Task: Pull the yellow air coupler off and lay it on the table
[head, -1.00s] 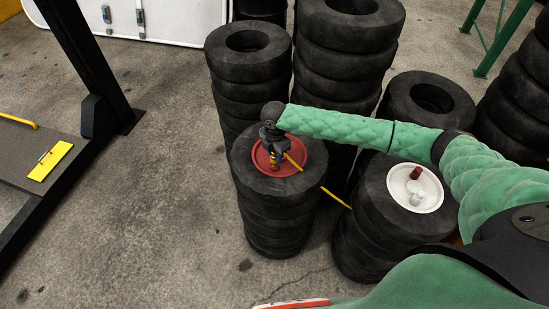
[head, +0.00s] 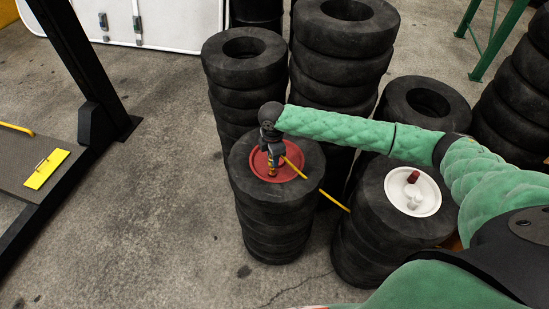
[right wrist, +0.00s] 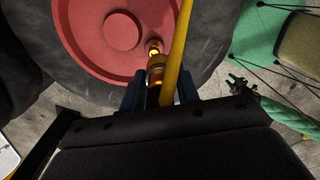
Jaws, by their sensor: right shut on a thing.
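The yellow air coupler (right wrist: 156,72) is a small gold-coloured fitting between the fingers of my right gripper (head: 271,158). In the head view the gripper is over the red round plate (head: 292,172), pointing down, shut on the coupler. In the right wrist view a small brass fitting (right wrist: 154,46) is on the red plate in line with the coupler's end. I cannot tell whether the two are joined. A yellow hose (head: 335,200) runs from the coupler to the right. My left gripper (right wrist: 238,85) seems to show small and dark in the wrist view, its jaws unclear.
The red plate lies on a tyre stack (head: 272,215). A white plate (head: 431,196) with a red piece and a white piece is on the stack to the right. Taller tyre stacks (head: 345,40) stand behind. The floor at left is clear up to a black frame (head: 100,120).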

